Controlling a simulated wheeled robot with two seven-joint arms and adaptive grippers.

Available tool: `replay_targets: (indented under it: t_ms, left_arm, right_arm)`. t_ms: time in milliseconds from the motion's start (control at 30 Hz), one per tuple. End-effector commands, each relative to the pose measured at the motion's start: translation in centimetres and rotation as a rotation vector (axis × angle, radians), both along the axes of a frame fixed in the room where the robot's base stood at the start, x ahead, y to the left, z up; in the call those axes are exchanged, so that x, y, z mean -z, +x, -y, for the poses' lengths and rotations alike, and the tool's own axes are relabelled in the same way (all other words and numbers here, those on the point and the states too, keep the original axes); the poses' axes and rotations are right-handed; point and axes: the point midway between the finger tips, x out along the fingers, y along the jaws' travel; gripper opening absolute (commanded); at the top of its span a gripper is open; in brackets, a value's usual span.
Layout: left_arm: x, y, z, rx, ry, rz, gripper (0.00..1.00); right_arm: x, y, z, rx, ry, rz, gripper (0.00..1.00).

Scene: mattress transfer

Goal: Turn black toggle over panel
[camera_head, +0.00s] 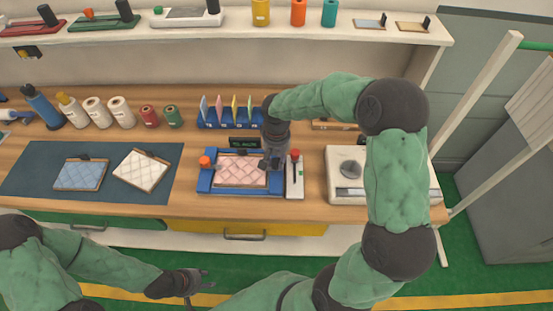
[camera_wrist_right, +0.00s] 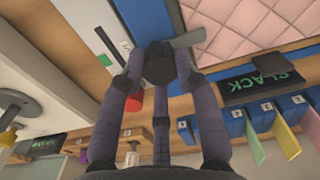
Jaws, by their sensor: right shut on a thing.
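The pink quilted panel (camera_head: 240,172) lies in a blue frame (camera_head: 205,184) on the workbench; it also shows at the upper right of the right wrist view (camera_wrist_right: 250,28). The black toggle (camera_wrist_right: 158,66) is at the frame's edge, and its grey bar (camera_wrist_right: 188,38) reaches over the panel's edge. My right gripper (camera_head: 272,160) points down at the frame's right side, with its fingers shut around the toggle. In the head view the gripper mostly hides the toggle. My left gripper (camera_head: 199,281) is empty, fingers apart, in front of the bench.
A white unit with a red-knobbed lever (camera_head: 295,178) stands right of the frame. An orange knob (camera_head: 205,161) is at its left. Behind are a dark display (camera_head: 245,142) and a blue rack of coloured cards (camera_head: 209,123). Two quilted pieces lie on the dark mat (camera_head: 33,170).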

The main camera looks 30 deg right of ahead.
Motion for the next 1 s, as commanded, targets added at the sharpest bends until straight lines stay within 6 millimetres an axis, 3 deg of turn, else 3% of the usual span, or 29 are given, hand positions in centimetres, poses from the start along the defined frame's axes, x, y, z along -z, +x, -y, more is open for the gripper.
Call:
replay_targets:
  t_ms: [167,200,267,667,867,1000]
  left_arm:
    - [0.0,0.0,0.0,0.000,0.000,0.000,0.40]
    - [0.0,0.0,0.0,0.000,0.000,0.000,0.40]
    - [0.0,0.0,0.0,0.000,0.000,0.000,0.40]
    - [0.0,0.0,0.0,0.000,0.000,0.000,0.40]
    - [0.0,0.0,0.0,0.000,0.000,0.000,0.40]
    - [0.0,0.0,0.0,0.000,0.000,0.000,0.40]
  right_arm:
    - [0.0,0.0,0.0,0.001,0.001,0.000,0.00]
    - [0.0,0.0,0.0,0.001,0.001,0.000,0.41]
    - [0.0,0.0,0.0,0.000,0.001,0.000,0.56]
    - [-0.4,0.1,0.0,0.000,0.000,0.002,0.56]
    - [-3.0,0.1,0.0,0.000,0.000,0.005,0.56]
    - [-5.9,0.1,0.0,-0.001,0.000,0.006,0.56]
